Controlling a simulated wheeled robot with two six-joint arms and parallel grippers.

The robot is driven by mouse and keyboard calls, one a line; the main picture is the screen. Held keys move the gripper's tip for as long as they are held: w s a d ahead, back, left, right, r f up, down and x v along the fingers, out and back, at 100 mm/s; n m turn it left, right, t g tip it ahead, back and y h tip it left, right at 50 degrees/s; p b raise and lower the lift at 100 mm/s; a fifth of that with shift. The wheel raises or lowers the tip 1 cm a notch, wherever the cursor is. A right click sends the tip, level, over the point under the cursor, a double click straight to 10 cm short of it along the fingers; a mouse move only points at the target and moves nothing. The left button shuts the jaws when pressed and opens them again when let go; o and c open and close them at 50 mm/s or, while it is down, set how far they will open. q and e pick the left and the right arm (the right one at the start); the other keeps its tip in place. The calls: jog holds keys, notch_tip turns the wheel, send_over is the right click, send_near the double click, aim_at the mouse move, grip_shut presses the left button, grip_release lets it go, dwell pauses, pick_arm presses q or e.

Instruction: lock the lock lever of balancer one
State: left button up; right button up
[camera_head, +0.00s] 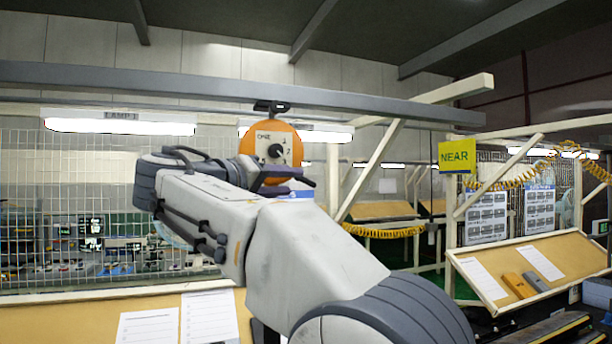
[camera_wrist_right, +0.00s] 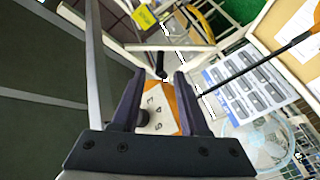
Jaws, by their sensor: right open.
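Balancer one (camera_head: 287,133) is a round orange unit with a pale plate marked ONE, hanging under the grey overhead beam. A black knob-like part (camera_head: 276,151) sits on its plate; I cannot tell if this is the lock lever. My right gripper (camera_head: 302,184) is at the lower front of the balancer, its jaws apart. In the right wrist view, the open jaws (camera_wrist_right: 160,76) frame the plate (camera_wrist_right: 157,104), and the knob (camera_wrist_right: 142,117) shows beside the left finger. Nothing is held. My arm hides the balancer's lower left. My left gripper is out of view.
The overhead beam (camera_head: 190,84) runs across above the balancer. A wire mesh panel (camera_head: 85,180) stands behind on the left. A yellow NEAR sign (camera_head: 457,155) and a sloped board (camera_head: 535,262) with papers are on the right.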

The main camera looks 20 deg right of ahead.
aim_at(304, 182)
jog(key=p+x, duration=0.2)
jog(key=x, duration=0.3)
jog(key=shift+w+d+r, duration=0.15)
jog(key=shift+w+d, duration=0.05)
jog(key=shift+d, duration=0.15)
jog(key=shift+w+d, duration=0.3)
jog(key=shift+d, duration=0.1)
grip_shut()
jog(key=shift+f, duration=0.2)
